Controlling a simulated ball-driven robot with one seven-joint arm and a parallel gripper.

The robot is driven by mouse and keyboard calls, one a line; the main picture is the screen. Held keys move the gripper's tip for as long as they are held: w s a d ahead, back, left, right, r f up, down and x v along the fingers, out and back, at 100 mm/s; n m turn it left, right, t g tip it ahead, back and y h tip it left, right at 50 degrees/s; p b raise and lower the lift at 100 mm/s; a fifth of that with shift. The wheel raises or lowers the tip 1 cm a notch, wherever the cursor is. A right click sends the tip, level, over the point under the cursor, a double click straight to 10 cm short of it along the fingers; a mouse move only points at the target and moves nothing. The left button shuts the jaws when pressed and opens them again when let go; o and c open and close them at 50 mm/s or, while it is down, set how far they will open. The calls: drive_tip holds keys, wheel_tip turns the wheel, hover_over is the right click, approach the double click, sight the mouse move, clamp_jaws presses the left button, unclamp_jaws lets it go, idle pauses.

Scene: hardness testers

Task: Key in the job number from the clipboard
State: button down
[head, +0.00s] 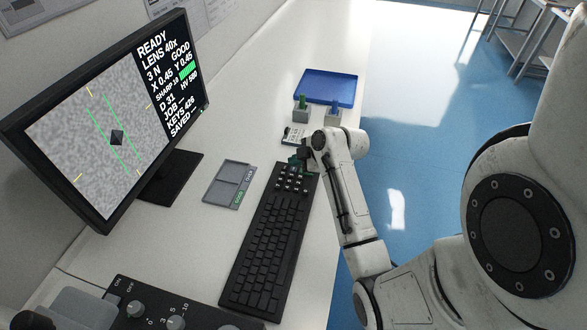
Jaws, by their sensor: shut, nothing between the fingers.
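The black keyboard (262,250) lies on the white bench, with its number pad (290,182) at the far end. My gripper (296,162) is shut and empty at the far edge of the number pad; I cannot tell whether it touches a key. A small white sheet with dark print (296,133), perhaps the clipboard, lies just beyond, partly hidden by my gripper and arm; its number is too small to read. The monitor (109,118) shows READY, LENS 40x, GOOD, HV 580, a JOB line that looks blank, and KEYS 426.
Two small blocks with a green piece (302,108) and a blue piece (333,112) stand before a blue tray (326,86). A dark knob panel (150,306) is at the front left.

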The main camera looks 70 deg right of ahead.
sight(296, 171)
idle(0.7)
drive_tip(key=shift+f+b, duration=0.3)
drive_tip(key=shift+f, duration=0.1)
drive_tip(key=shift+f, duration=0.35)
idle(0.5)
drive_tip(key=shift+r, duration=0.15)
drive_tip(key=shift+r+p, duration=0.45)
drive_tip(key=shift+r, duration=0.2)
wheel_tip(296, 171, up, 5)
drive_tip(key=p, duration=0.4)
idle(0.9)
